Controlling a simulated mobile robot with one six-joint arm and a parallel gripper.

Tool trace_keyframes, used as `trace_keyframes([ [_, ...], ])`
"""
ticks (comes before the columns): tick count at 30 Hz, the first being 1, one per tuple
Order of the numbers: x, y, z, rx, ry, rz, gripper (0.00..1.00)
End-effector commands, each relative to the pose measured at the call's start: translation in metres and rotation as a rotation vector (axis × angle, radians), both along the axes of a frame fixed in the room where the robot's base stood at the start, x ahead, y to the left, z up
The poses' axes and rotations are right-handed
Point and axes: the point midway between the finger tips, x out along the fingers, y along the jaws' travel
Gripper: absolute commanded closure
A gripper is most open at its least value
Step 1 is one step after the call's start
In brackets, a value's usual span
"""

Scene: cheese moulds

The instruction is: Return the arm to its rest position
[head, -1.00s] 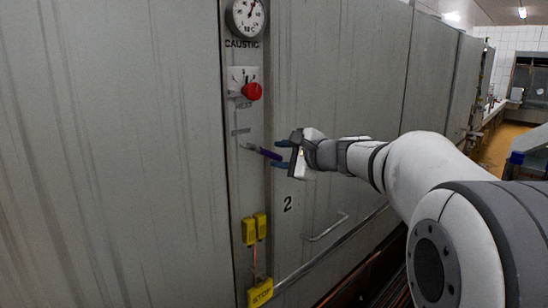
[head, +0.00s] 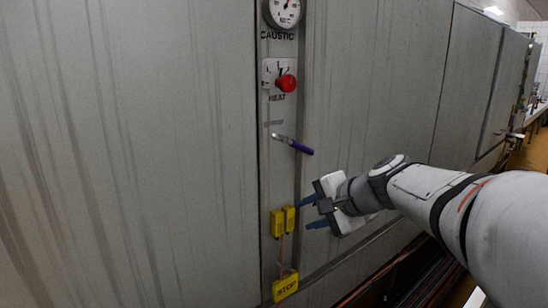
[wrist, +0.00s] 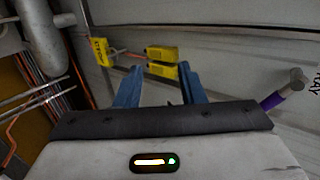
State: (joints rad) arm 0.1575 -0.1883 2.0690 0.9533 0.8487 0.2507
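My gripper (head: 304,215) is in the head view, its blue fingers spread apart and pointing left toward the metal panel. Nothing shows between the fingers. It is below a lever with a purple grip (head: 301,147) and apart from it. The lever tilts down to the right. In the wrist view my gripper (wrist: 160,70) shows two separated blue fingers, with the lever's purple grip (wrist: 273,100) off to the right. My arm stretches in from the right, lower than the lever.
Two small yellow boxes (head: 283,221) sit on the panel strip just left of the fingertips. A yellow STOP tag (head: 285,287) hangs below. A red knob (head: 287,83) and a dial (head: 284,10) are above. Pipes (wrist: 42,35) show at the wrist view's left.

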Motion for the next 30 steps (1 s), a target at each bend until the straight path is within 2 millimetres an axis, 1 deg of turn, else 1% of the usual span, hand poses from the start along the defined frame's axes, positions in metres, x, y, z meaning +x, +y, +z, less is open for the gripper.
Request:
trace_keyframes([
  [1,-0.024,0.003,-0.019,-0.097,0.017,0.068,0.64],
  [4,-0.066,0.000,-0.055,-0.295,0.050,0.207,0.64],
  [5,-0.079,-0.002,-0.065,-0.354,0.059,0.249,0.64],
  [6,-0.096,-0.006,-0.078,-0.433,0.072,0.309,0.64],
  [9,-0.134,-0.020,-0.107,-0.614,0.100,0.452,0.64],
  [12,-0.165,-0.034,-0.129,-0.764,0.124,0.580,0.64],
  [13,-0.172,-0.038,-0.133,-0.802,0.130,0.611,0.64],
  [16,-0.189,-0.049,-0.145,-0.895,0.144,0.693,0.64],
  [19,-0.197,-0.056,-0.150,-0.946,0.151,0.737,0.64],
  [30,-0.200,-0.058,-0.152,-0.961,0.155,0.751,0.64],
])
